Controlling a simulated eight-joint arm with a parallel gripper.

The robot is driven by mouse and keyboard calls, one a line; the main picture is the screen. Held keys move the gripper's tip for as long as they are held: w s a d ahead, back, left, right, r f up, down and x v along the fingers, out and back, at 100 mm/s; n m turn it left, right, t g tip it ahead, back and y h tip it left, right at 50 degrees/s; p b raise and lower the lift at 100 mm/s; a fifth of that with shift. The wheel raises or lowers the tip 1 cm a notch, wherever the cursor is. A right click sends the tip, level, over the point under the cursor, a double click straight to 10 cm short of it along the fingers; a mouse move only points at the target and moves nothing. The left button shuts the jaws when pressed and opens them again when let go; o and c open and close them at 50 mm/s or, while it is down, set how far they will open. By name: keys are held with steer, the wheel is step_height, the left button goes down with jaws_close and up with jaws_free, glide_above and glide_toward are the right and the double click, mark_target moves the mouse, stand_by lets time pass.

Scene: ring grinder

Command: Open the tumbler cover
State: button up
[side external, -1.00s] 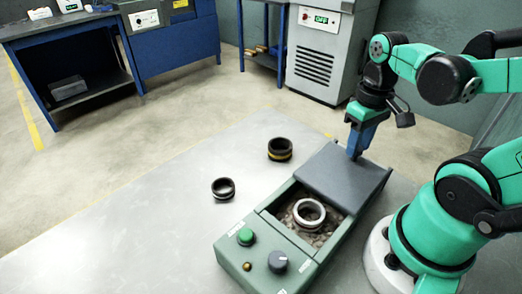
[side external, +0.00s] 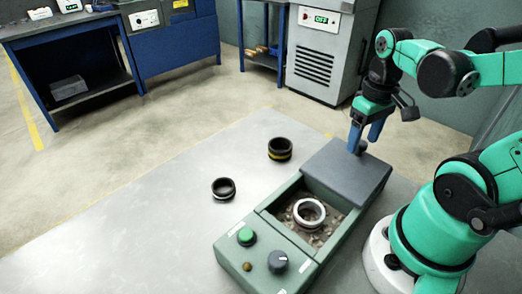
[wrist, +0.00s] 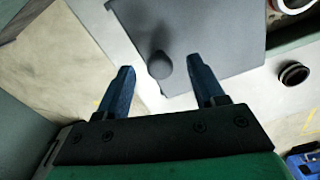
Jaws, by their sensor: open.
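The tumbler is a green box (side external: 240,262) on the table. Its flat grey cover (side external: 335,180) lies over the far end. The near part of the bin is uncovered and shows a silvery ring (side external: 311,226) on brown media (side external: 325,235). A dark round knob (wrist: 159,67) stands on the cover near its far edge. My gripper (side external: 365,144) is above the far end of the cover, with its blue fingers apart. In the wrist view the knob appears between the fingertips of my gripper (wrist: 160,64), with a gap on both sides.
Two dark rings, one yellow-banded (side external: 280,153) and one silver-banded (side external: 223,192), stand on the table left of the tumbler. A green button (side external: 246,237) and grey dial (side external: 278,261) are on its near panel. The left tabletop (side external: 110,230) is clear.

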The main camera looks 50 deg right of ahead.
steer(key=shift+r, duration=2.75)
steer(key=w+a+t, duration=0.1)
steer(key=w, duration=0.1)
steer(key=w+a+f+n+t, duration=0.1)
steer(key=w+a, duration=0.1)
steer(key=shift+w+a+f+t+h, duration=0.15)
steer(key=shift+w+t+h, duration=0.15)
steer(key=shift+h, duration=0.1)
steer(key=w+a+n+t, duration=0.2)
steer(key=w+a+t, duration=0.2)
steer(key=a, duration=0.3)
steer(key=shift+w+t+y, duration=0.3)
steer(key=shift+y, duration=0.1)
